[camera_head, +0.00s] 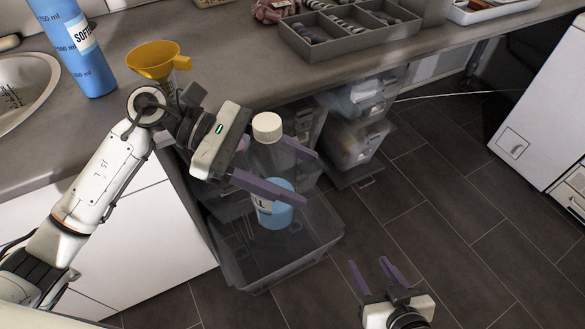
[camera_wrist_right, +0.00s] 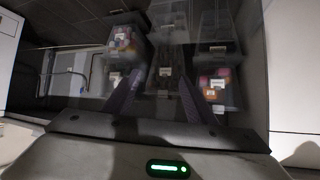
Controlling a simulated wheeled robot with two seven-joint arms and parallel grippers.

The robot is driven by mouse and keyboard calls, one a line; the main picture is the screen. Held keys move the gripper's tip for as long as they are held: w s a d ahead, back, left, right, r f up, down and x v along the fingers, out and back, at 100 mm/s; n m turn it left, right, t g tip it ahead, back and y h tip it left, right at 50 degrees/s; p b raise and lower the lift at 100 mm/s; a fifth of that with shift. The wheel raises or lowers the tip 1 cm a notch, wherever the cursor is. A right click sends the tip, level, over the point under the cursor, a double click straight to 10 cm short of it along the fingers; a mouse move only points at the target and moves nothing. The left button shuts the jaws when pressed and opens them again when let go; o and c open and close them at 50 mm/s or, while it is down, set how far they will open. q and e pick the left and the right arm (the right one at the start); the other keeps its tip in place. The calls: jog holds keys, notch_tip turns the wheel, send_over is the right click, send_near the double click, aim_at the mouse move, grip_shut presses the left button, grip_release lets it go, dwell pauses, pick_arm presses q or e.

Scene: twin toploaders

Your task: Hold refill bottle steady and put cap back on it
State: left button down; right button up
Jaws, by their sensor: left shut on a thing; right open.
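The refill bottle (camera_head: 272,160) is clear, with blue liquid in its lower part, and is roughly upright in the head view. A white cap (camera_head: 267,126) sits at the bottle's top; how tightly it is on cannot be told. My left gripper (camera_head: 309,180) is shut on the bottle, with its purple fingers on either side of the body. It holds the bottle in front of the counter edge, above an open clear bin. My right gripper (camera_head: 368,262) is open and empty, low and to the right of the bottle. Its fingers also show in the right wrist view (camera_wrist_right: 157,88).
A yellow funnel (camera_head: 153,60) and a blue softener bottle (camera_head: 85,50) stand on the counter (camera_head: 225,55) near the sink (camera_head: 22,90). A grey divided tray (camera_head: 345,45) lies further back. Clear bins (camera_head: 285,262) are below the counter. The floor to the right is clear.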

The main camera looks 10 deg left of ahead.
jog(key=s+d+f+g+h, duration=0.1)
jog(key=s+d+f+g, duration=0.1)
jog(key=s, duration=0.5)
jog(key=shift+d+f+m, duration=0.4)
jog(key=shift+f, duration=0.4)
pick_arm(q)
jog(key=shift+r, duration=0.15)
jog(key=shift+a+r+n+t, duration=0.2)
jog(key=shift+a+n+t, duration=0.1)
jog(key=shift+t, duration=0.1)
jog(key=s+a+r+n+t+y, duration=0.1)
jog(key=a+n+t, duration=0.6)
jog(key=a, duration=0.7)
jog(key=shift+s+a+r+n+t+y, duration=0.15)
jog(key=shift+s+a+n+t+y, duration=0.25)
jog(key=shift+t+y, duration=0.3)
jog(key=shift+d, duration=0.15)
